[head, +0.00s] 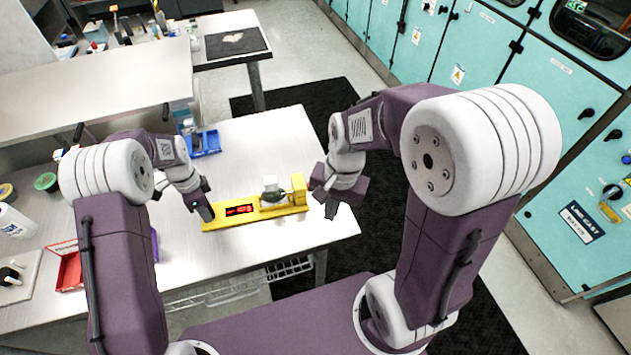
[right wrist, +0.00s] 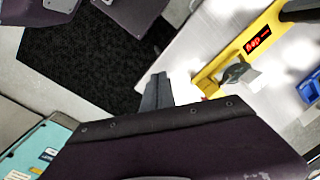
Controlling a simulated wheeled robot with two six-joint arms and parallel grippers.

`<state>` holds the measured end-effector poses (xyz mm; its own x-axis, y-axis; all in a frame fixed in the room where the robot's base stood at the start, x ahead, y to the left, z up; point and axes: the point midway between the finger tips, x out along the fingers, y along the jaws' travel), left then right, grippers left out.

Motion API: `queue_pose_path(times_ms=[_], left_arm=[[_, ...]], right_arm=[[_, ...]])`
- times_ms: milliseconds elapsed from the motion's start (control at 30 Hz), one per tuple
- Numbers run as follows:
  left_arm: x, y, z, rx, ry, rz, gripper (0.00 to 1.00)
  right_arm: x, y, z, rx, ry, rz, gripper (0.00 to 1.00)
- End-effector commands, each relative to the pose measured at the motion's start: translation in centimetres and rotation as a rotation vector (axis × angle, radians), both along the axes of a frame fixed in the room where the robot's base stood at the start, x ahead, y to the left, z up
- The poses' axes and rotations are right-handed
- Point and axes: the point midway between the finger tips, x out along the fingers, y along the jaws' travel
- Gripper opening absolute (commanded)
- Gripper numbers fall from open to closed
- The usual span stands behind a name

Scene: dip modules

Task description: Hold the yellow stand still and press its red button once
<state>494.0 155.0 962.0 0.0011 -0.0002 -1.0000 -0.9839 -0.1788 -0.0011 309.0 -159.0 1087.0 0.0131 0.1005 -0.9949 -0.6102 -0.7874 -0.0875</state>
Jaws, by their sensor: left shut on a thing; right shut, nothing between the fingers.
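The yellow stand (head: 226,222) lies along the front of the white table, with a red lit display (head: 239,210) and an upright yellow block (head: 299,187) at its right end. A grey and white part (head: 270,184) sits on it near the block. My left gripper (head: 205,211) is shut on the stand's left end. My right gripper (head: 331,207) is shut and empty, just right of the block and apart from it. In the right wrist view the shut fingers (right wrist: 155,92) are beside the stand (right wrist: 272,20). I cannot make out the red button clearly.
A blue tray (head: 206,143) stands at the back of the white table (head: 255,140). A red box (head: 70,271) is at the left. A dark mat (head: 345,245) covers the floor beyond the table's right edge, and teal cabinets (head: 480,50) stand further right.

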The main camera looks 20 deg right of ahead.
Motion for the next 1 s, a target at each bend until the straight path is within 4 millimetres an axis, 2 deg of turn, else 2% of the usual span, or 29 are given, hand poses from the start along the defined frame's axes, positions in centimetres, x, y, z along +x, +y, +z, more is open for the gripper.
queue_pose_path(times_ms=[33,167,300,400,500,600,900,1000], left_arm=[[0.0,0.0,0.0,0.0,0.0,0.0,0.0],[0.0,0.0,0.0,0.0,-0.001,0.0,0.0],[0.0,0.0,0.0,0.0,-0.001,0.0,0.0],[0.0,0.0,0.0,0.0,-0.001,0.0,0.0],[0.0,0.0,0.0,0.0,-0.001,0.0,0.0],[0.0,0.0,0.0,0.0,-0.001,0.0,0.0],[0.0,0.0,0.0,0.0,0.0,0.0,0.0],[0.0,0.0,0.0,0.0,0.001,0.0,0.0]], right_arm=[[2.0,0.2,0.9,0.034,0.025,-0.14,0.0],[7.3,-0.2,3.0,0.133,0.108,-0.505,0.0],[12.7,-2.9,3.7,0.232,0.177,-0.786,0.0],[15.5,-6.0,2.7,0.276,0.181,-0.879,0.0],[15.7,-8.5,0.8,0.279,0.206,-0.94,0.0],[15.2,-9.4,-0.1,0.279,0.224,-0.968,0.0],[15.2,-9.6,0.0,0.278,0.22,-0.97,0.0],[15.2,-9.4,-0.6,0.278,0.221,-0.969,0.0]])
